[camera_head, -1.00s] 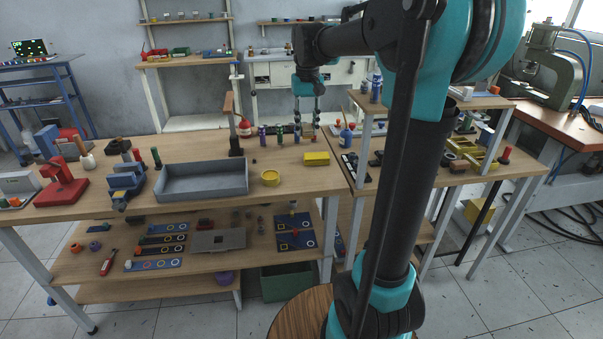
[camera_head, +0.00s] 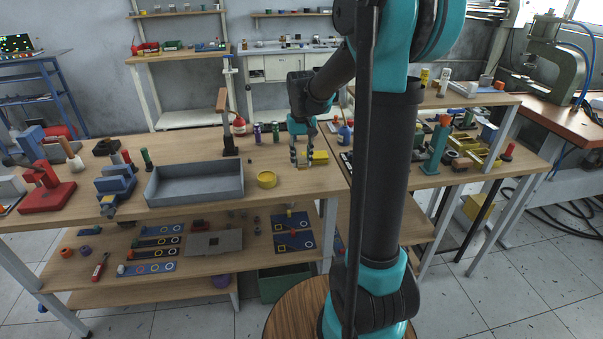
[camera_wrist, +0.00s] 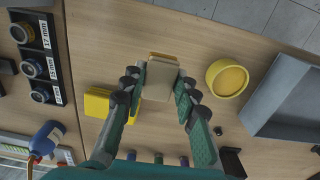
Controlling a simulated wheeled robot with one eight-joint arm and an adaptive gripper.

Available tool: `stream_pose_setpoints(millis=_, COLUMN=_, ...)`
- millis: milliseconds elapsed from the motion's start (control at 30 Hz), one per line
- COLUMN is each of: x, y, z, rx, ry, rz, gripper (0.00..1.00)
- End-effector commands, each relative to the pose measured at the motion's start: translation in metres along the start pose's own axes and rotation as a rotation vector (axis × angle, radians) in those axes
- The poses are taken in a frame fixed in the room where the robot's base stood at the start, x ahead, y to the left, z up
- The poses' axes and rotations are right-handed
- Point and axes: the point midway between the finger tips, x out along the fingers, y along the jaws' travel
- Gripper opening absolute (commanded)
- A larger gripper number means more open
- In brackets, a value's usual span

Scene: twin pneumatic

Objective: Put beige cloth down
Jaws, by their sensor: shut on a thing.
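The beige cloth (camera_wrist: 158,80) is a small folded block, held between the two fingers of my gripper (camera_wrist: 160,92) in the wrist view. My gripper is shut on it, low over the wooden table; I cannot tell if the cloth touches the tabletop. In the head view my gripper (camera_head: 301,162) is above the right part of the left table (camera_head: 292,181), and the cloth is not clear there. A yellow block, like a folded cloth (camera_wrist: 97,104), lies left of the gripper in the wrist view. It also shows in the head view (camera_head: 320,157), just right of the fingers.
A round yellow container (camera_wrist: 227,78) and a grey tray (camera_wrist: 283,105) stand to the right in the wrist view. A blue bottle (camera_wrist: 46,138) and a black rack of marked sockets (camera_wrist: 38,68) are on the left.

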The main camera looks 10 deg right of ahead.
Motion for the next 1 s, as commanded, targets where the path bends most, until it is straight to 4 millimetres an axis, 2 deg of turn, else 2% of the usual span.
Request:
stream_pose_setpoints(millis=33, x=0.008, y=0.000, z=0.000, rx=0.000, ry=0.000, rz=0.000, gripper=0.06)
stream_pose_setpoints(millis=267, x=0.026, y=0.000, z=0.000, rx=0.000, ry=0.000, rz=0.000, gripper=0.06)
stream_pose_setpoints(millis=500, x=0.055, y=0.000, z=0.000, rx=0.000, ry=0.000, rz=0.000, gripper=0.06)
stream_pose_setpoints(millis=900, x=0.060, y=0.000, z=0.000, rx=0.000, ry=0.000, rz=0.000, gripper=0.06)
stream_pose_setpoints(millis=933, x=0.059, y=0.000, z=0.000, rx=0.000, ry=0.000, rz=0.000, gripper=0.32)
stream_pose_setpoints(millis=1000, x=0.059, y=0.000, z=0.000, rx=0.000, ry=0.000, rz=0.000, gripper=0.40)
